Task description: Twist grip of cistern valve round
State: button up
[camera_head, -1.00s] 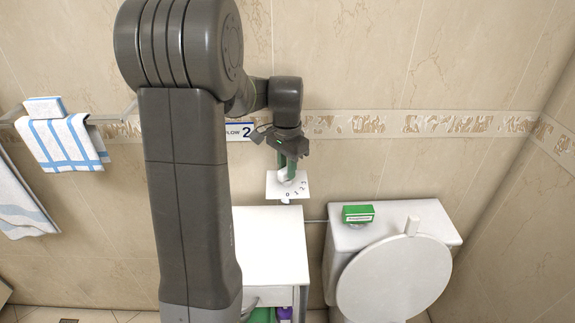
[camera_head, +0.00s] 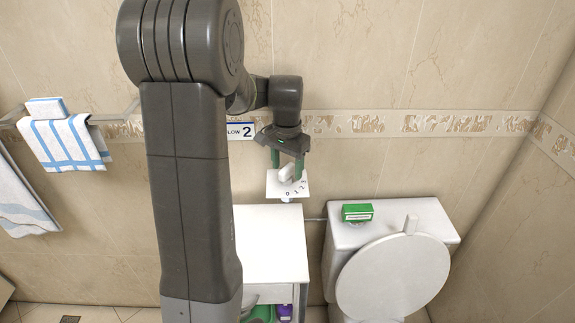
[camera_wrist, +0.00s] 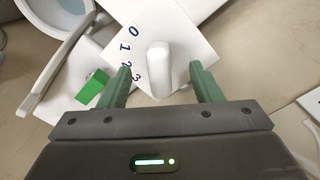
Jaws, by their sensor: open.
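The cistern valve's grip is a white, rounded bar (camera_head: 287,174) on a white square plate (camera_head: 274,189) printed with the numerals 0, 1, 2, 3. In the wrist view the grip (camera_wrist: 158,66) stands up from the plate (camera_wrist: 192,32), its long side pointing roughly away from me. My gripper (camera_head: 287,168) is above the plate with its two green fingers apart. In the wrist view my gripper (camera_wrist: 161,76) has one finger on each side of the grip, with a gap visible on both sides. The left finger overlaps the numerals' edge.
A wall sign (camera_head: 240,131) reads "LOW 2", its left part hidden by my arm. A white cabinet (camera_head: 268,245) stands below the plate. The toilet cistern (camera_head: 425,213) to the right carries a green box (camera_head: 357,212). A striped towel (camera_head: 66,143) hangs at left.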

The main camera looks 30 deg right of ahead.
notch_tip(320, 180, up, 7)
jog(key=p, duration=0.5)
jog(key=shift+f, duration=0.1)
jog(key=shift+c, duration=0.2)
